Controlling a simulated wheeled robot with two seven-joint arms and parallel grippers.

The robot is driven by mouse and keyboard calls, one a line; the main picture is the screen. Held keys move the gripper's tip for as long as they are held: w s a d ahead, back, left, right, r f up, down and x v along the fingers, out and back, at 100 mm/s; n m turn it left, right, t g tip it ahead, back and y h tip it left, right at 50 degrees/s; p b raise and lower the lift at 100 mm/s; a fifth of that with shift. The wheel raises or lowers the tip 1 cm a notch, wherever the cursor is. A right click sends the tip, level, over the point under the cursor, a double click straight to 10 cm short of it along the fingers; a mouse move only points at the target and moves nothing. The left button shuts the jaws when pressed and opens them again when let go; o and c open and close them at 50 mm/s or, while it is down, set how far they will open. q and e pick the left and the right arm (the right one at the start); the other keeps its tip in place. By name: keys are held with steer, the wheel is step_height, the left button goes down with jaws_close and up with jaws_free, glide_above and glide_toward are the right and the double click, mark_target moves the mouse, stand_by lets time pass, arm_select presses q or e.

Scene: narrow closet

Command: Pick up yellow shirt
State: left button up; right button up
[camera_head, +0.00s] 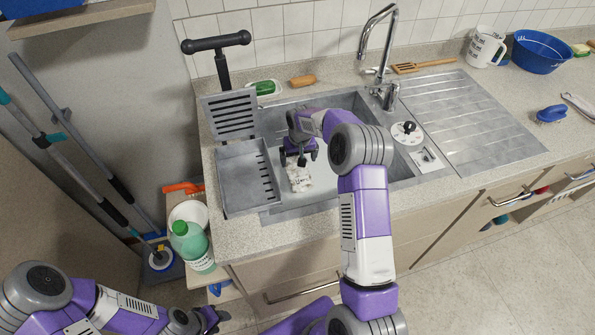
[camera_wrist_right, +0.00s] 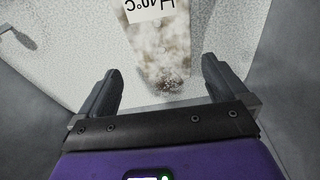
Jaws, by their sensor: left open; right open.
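No yellow shirt can be made out in either view. A whitish, brown-stained item (camera_head: 299,177) lies in the sink basin. In the right wrist view the stained item (camera_wrist_right: 165,50) carries a pale label with upside-down writing; I cannot tell what it is. My right gripper (camera_head: 298,158) is over the basin just behind it. In the wrist view the right gripper (camera_wrist_right: 160,82) is open, its fingers either side of the item's near end, with no clear contact. My left gripper (camera_head: 212,318) is low at the bottom left, in front of the cabinet, apart from the sink.
The sink (camera_head: 372,105) has a tall tap (camera_head: 378,45) and a grey rack (camera_head: 247,180) at its left. A green-capped bottle (camera_head: 192,245) stands low left near mop handles (camera_head: 80,145). A white jug (camera_head: 484,47) and blue bowl (camera_head: 541,52) stand back right. The floor at right is clear.

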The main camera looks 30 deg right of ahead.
mark_target(298, 169)
step_height(298, 169, down, 5)
steer(key=shift+w+b, duration=0.15)
steer(key=shift+b, duration=0.7)
steer(key=shift+r, duration=0.1)
steer(key=c, duration=1.1)
